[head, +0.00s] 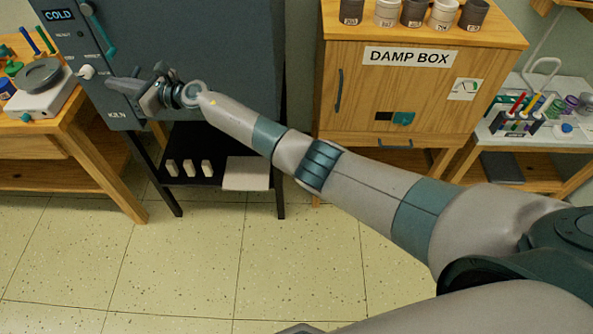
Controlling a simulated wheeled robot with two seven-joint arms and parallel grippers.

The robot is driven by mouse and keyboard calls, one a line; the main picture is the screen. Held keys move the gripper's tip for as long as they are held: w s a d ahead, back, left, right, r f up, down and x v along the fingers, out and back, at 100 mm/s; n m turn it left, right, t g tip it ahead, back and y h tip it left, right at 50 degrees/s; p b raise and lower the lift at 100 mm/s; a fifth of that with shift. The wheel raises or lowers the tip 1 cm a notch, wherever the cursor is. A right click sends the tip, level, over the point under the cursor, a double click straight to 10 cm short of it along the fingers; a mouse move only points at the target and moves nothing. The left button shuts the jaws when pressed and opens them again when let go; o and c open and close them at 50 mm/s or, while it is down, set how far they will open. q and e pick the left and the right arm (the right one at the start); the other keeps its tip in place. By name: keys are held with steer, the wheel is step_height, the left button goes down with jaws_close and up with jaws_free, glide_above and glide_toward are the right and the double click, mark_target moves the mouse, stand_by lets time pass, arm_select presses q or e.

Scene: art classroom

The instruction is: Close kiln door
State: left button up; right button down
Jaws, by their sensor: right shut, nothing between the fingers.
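The kiln (215,60) is a dark blue-grey box at the upper left, on a black stand. Its left part carries a "COLD" display (59,15), a white knob (86,72) and the "KILN" label. A teal handle (98,30) stands upright on its front. My right arm reaches across from the right. My right gripper (112,84) is shut and empty in front of the kiln's lower front, below the handle and right of the knob. I cannot tell whether it touches the kiln, nor how far the door stands open. My left gripper is out of view.
A wooden table (95,150) with a white scale (38,95) stands left. The stand's black shelf (200,190) holds small white blocks and a pale slab. A wooden damp box (425,90) with several pots on top stands right of the kiln. The tiled floor in front is clear.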

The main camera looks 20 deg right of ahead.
mark_target(125, 70)
arm_select(q)
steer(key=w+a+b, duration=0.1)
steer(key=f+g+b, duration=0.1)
steer(key=b, duration=0.1)
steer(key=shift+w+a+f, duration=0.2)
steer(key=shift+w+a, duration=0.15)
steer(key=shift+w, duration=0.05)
arm_select(e)
steer(key=w, duration=0.2)
steer(key=w+d+m+t+h, duration=0.1)
steer(key=w, duration=0.1)
steer(key=w+t, duration=0.1)
steer(key=w, duration=0.1)
steer(key=shift+w+d+m+h, duration=0.2)
steer(key=shift+d+m+h, duration=0.05)
steer(key=shift+m+h, duration=0.05)
steer(key=shift+s+f, duration=0.1)
steer(key=shift+f, duration=0.1)
